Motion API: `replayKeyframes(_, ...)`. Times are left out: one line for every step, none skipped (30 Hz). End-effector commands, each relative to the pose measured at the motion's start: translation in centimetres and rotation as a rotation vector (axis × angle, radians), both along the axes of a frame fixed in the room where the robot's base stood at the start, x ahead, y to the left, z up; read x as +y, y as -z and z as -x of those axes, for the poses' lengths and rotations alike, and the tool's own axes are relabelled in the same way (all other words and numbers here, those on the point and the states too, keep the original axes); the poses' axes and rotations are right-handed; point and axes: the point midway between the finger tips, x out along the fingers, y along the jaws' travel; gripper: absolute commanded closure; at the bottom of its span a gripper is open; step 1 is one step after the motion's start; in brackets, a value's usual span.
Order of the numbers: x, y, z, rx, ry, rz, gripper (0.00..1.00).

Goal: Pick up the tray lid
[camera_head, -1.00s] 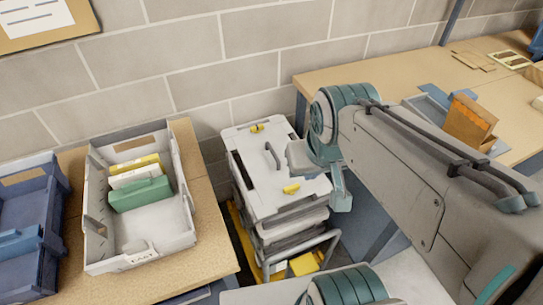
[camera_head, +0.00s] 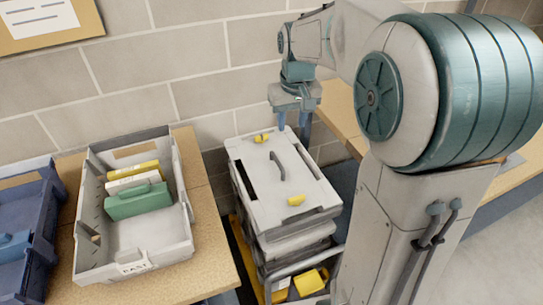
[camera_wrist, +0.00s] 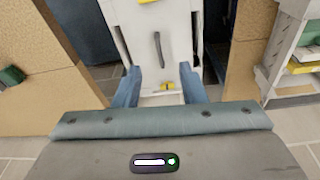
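The tray lid (camera_head: 302,182) is a pale grey-white panel on top of a stack of trays between two tables. It has a dark bar handle (camera_head: 277,166) in the middle and yellow latches at its far and near ends. My gripper (camera_head: 293,122) is above and behind the far end of the lid, apart from it. In the wrist view the two blue fingers of my gripper (camera_wrist: 160,80) are spread and empty. There the lid (camera_wrist: 138,28) and its handle (camera_wrist: 157,48) lie beyond the fingertips.
A grey bin (camera_head: 140,252) with yellow, white and green items stands on the left table (camera_head: 207,258), beside a blue bin (camera_head: 15,275). Another wooden table (camera_head: 340,112) lies to the right, partly behind my arm. A brick wall (camera_head: 130,85) closes the back.

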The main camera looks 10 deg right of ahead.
Motion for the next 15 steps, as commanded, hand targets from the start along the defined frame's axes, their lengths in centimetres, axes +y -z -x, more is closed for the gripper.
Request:
replayKeyframes(0.0, 1.8, -1.9, 0.018, -0.007, 0.0, 0.63)
replayKeyframes(0.0, 2.5, -2.8, 0.027, -0.012, 0.001, 0.63)
replayKeyframes(0.0, 3.4, -4.1, 0.039, -0.019, 0.001, 0.63)
replayKeyframes(-0.1, 4.1, -5.0, 0.047, -0.025, 0.002, 0.63)
replayKeyframes(-0.1, 4.9, -6.0, 0.055, -0.03, 0.003, 0.63)
replayKeyframes(-0.1, 6.0, -7.2, 0.065, -0.036, 0.003, 0.63)
replayKeyframes(-0.1, 6.9, -8.1, 0.073, -0.04, 0.003, 0.63)
replayKeyframes(-0.1, 7.8, -8.9, 0.082, -0.045, 0.002, 0.63)
replayKeyframes(-0.1, 9.0, -10.1, 0.094, -0.052, 0.003, 0.63)
replayKeyframes(-0.1, 9.9, -10.9, 0.101, -0.057, 0.002, 0.63)
replayKeyframes(-0.2, 10.8, -11.6, 0.108, -0.061, 0.003, 0.63)
replayKeyframes(-0.2, 11.9, -12.5, 0.117, -0.066, 0.002, 0.63)
replayKeyframes(-0.2, 12.7, -13.1, 0.125, -0.07, 0.002, 0.63)
replayKeyframes(-0.2, 13.4, -13.6, 0.13, -0.074, 0.002, 0.63)
replayKeyframes(-0.2, 14.3, -14.3, 0.137, -0.078, 0.002, 0.63)
